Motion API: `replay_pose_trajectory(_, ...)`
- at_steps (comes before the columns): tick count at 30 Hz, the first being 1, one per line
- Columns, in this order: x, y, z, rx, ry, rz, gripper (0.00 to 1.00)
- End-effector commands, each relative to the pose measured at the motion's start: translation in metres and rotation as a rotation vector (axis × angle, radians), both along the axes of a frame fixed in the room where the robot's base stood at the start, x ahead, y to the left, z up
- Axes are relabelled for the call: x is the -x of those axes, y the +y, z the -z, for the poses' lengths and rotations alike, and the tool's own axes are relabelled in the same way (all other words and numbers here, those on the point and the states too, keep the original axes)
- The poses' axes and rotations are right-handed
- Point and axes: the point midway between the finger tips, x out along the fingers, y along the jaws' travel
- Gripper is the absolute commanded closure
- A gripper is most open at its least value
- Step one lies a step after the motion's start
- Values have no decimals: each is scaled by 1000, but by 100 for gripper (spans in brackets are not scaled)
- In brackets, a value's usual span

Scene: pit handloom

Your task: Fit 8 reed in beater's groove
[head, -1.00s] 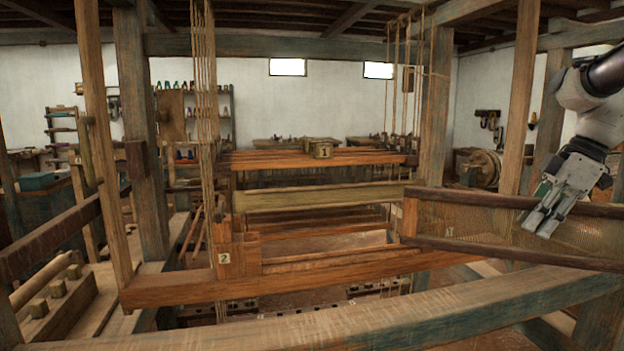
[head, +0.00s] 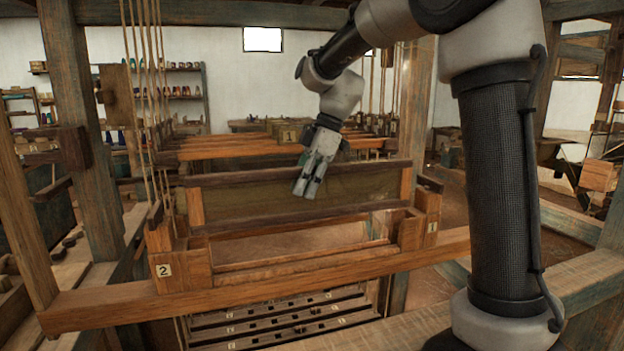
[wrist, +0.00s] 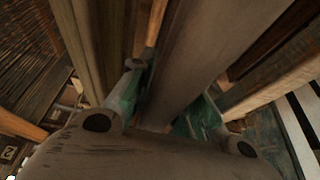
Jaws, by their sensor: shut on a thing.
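The reed (head: 245,200) is a long mesh panel with dark bars along its top and bottom and lighter end posts. My gripper (head: 308,186) is shut on its top bar near the middle, and the fingers hide part of the mesh. In the wrist view the bar (wrist: 195,55) runs between the green finger pads. The beater (head: 300,284) is the orange-brown beam below, with end blocks marked 2 (head: 183,273) and 1 (head: 430,232). The reed hangs upright over the beater, roughly lengthwise between these blocks. Its bottom bar appears above the groove (head: 300,262), apart from it.
Loom posts (head: 80,130) and hanging cords (head: 150,100) stand at the left. Orange beams and a block marked 1 (head: 287,131) lie behind the reed. A thick front beam (head: 400,325) crosses the foreground. Numbered slatted bars (head: 290,318) lie low under the beater.

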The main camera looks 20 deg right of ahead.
Motion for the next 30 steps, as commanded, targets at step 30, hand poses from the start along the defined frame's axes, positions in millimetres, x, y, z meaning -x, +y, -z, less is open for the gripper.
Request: replay_pose_trajectory(30,0,0,77,0,1,1,100)
